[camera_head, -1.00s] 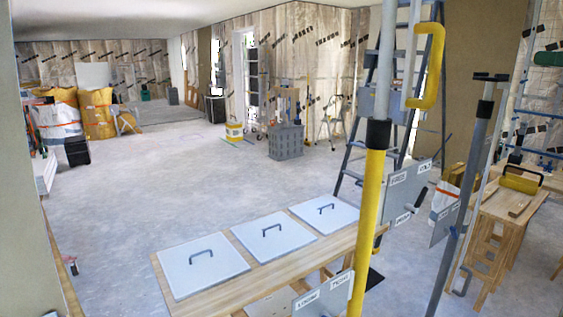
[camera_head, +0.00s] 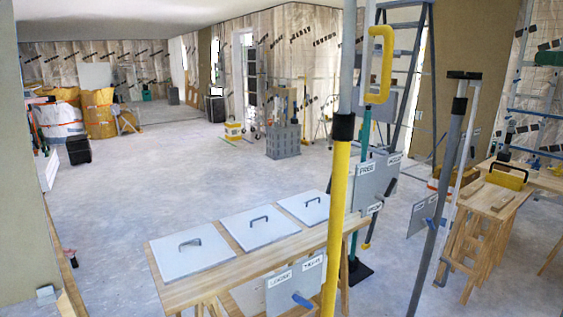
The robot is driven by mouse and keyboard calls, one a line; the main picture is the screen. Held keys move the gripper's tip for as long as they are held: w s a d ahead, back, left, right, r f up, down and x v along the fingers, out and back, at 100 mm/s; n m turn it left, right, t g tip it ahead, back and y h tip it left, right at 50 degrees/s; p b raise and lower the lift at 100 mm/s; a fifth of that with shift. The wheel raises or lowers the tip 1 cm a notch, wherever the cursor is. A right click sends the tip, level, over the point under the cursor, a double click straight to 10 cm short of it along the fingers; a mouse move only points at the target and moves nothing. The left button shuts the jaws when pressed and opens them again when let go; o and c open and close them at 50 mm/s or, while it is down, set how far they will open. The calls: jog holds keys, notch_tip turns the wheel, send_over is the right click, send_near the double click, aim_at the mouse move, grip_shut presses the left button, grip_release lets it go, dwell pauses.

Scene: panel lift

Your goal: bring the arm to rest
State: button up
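My arm and my gripper are not in view in the head camera, so I cannot see whether the gripper is open or holds anything. Three flat pale panels with dark handles, the left panel (camera_head: 192,258), middle panel (camera_head: 260,235) and right panel (camera_head: 312,200), lie in a row on a wooden bench (camera_head: 285,250). A yellow and grey pole (camera_head: 335,215) stands upright close in front of the bench. A yellow handle (camera_head: 380,65) shows beside its upper part.
Labelled grey plates (camera_head: 378,180) hang by the poles. A dark grey pole (camera_head: 440,200) leans at right, near a wooden trestle (camera_head: 485,225) bearing a yellow-handled tool (camera_head: 508,175). A ladder (camera_head: 408,80) stands behind. The floor (camera_head: 180,175) beyond the bench is largely clear.

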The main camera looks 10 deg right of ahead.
jog(key=w+a+f+n+g+h, duration=0.1)
jog(key=w+a+f+n, duration=0.1)
jog(key=w+a+f, duration=0.4)
jog(key=w+a+f+n+g+h, duration=0.1)
jog(key=w+a+f+n+g, duration=0.1)
jog(key=w+a, duration=0.4)
jog(key=a+f+n+g+h, duration=0.1)
jog(key=a+f+n+g, duration=0.35)
jog(key=a+f, duration=0.8)
jog(key=s+a+f+n+h, duration=0.2)
jog(key=s+a+f+n, duration=0.3)
jog(key=f+n, duration=0.2)
jog(key=s+a+f+n+g+h, duration=0.1)
jog(key=s+a+f+n+h, duration=0.1)
jog(key=s+a+f+n, duration=0.2)
jog(key=s+a+f+n+g+h, duration=0.1)
jog(key=s+a+f+n, duration=0.4)
jog(key=f+n, duration=0.5)
notch_tip(320, 180, down, 4)
jog(key=shift+s+a+r+h, duration=0.2)
jog(key=shift+s+a+h, duration=0.1)
jog(key=shift+s+h, duration=0.4)
